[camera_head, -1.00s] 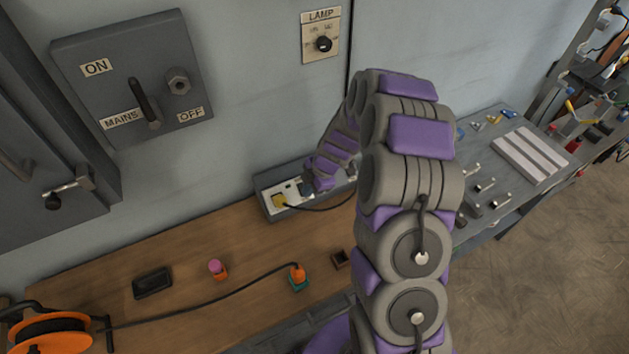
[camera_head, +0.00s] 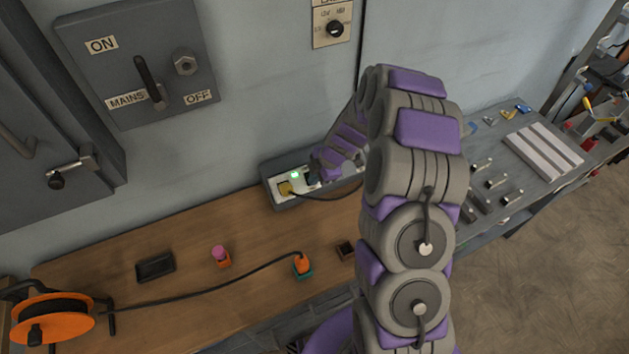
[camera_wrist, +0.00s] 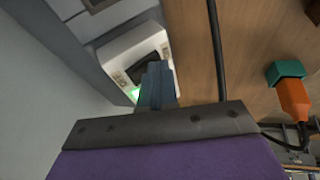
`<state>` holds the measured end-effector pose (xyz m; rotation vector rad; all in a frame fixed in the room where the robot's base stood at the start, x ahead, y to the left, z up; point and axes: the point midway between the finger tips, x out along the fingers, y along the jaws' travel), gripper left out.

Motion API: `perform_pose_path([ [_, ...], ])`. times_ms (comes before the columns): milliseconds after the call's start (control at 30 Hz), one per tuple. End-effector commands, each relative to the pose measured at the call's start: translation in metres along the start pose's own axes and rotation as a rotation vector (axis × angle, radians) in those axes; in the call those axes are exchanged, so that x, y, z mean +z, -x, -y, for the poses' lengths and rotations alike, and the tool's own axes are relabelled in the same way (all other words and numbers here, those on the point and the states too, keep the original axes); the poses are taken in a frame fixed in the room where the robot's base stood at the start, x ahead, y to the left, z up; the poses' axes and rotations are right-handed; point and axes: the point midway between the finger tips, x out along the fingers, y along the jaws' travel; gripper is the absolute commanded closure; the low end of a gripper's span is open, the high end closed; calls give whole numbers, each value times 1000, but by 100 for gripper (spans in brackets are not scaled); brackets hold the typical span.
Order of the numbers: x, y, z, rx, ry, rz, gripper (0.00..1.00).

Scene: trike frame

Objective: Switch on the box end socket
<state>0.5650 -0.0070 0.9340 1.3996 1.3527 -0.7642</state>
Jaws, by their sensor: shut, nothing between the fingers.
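The socket box (camera_head: 285,206) is a long grey box with a white face on the bench against the wall. A green light (camera_head: 295,174) glows on the white face just beside my gripper (camera_head: 314,177). In the wrist view my gripper (camera_wrist: 156,88) is shut and empty, its tips at the white socket plate (camera_wrist: 122,48). A dark rocker switch (camera_wrist: 146,66) lies just beyond the tips. The green glow (camera_wrist: 134,94) shows left of the fingers. I cannot tell whether the tips touch the plate. My arm hides the box's right part.
A black cable (camera_head: 215,285) runs from the orange reel (camera_head: 52,318) to an orange plug (camera_head: 303,263) in a teal socket. The mains switch panel (camera_head: 140,60) and lamp dial (camera_head: 335,28) are on the wall.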

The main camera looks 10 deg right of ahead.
Motion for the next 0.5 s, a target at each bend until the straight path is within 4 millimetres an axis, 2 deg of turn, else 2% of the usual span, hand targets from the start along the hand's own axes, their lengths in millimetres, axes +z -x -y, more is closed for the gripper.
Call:
perform_pose_path([
  [267, 1, -1, 0, -2, -1, 1, 100],
  [500, -2, 6, -2, -1, 0, 1, 100],
])
